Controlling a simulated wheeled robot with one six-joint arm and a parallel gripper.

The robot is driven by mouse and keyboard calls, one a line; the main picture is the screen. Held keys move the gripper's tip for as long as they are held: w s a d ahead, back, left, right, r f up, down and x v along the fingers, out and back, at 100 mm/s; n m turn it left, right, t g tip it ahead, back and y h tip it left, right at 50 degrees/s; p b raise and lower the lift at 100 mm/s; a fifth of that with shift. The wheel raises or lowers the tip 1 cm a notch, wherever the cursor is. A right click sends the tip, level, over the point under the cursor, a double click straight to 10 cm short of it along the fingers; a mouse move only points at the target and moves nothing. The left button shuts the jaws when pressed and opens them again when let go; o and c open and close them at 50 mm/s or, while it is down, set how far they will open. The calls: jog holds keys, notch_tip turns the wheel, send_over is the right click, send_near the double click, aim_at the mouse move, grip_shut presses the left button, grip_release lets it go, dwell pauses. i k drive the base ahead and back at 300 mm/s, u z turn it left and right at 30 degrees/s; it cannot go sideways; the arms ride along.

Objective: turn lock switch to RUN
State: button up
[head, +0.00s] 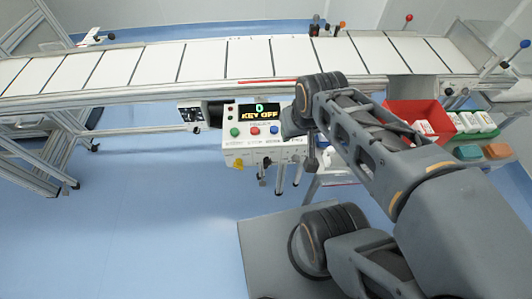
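A white control box (262,150) hangs below the conveyor's front edge. Its dark display (260,112) reads "0" and "KEY OFF". Green (234,132), red (255,130) and blue (274,130) buttons sit in a row on the panel. Below them are a yellow part (238,163) and a small dark switch (267,161); I cannot tell surely which is the lock switch, and the labels are too small to read. The end of my arm, with my gripper (293,122), is at the box's right edge and covers part of it. The fingers cannot be made out.
The conveyor (200,60) runs across the back. A red bin (420,118) with white items stands right of my arm, beside green (466,152) and orange (496,151) blocks. A framed metal stand (30,140) is at left. The blue floor before the box's left side is clear.

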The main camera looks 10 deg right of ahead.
aim_at(238, 164)
jog(key=u, duration=1.2)
jog(key=k, duration=0.65)
jog(key=u, duration=1.5)
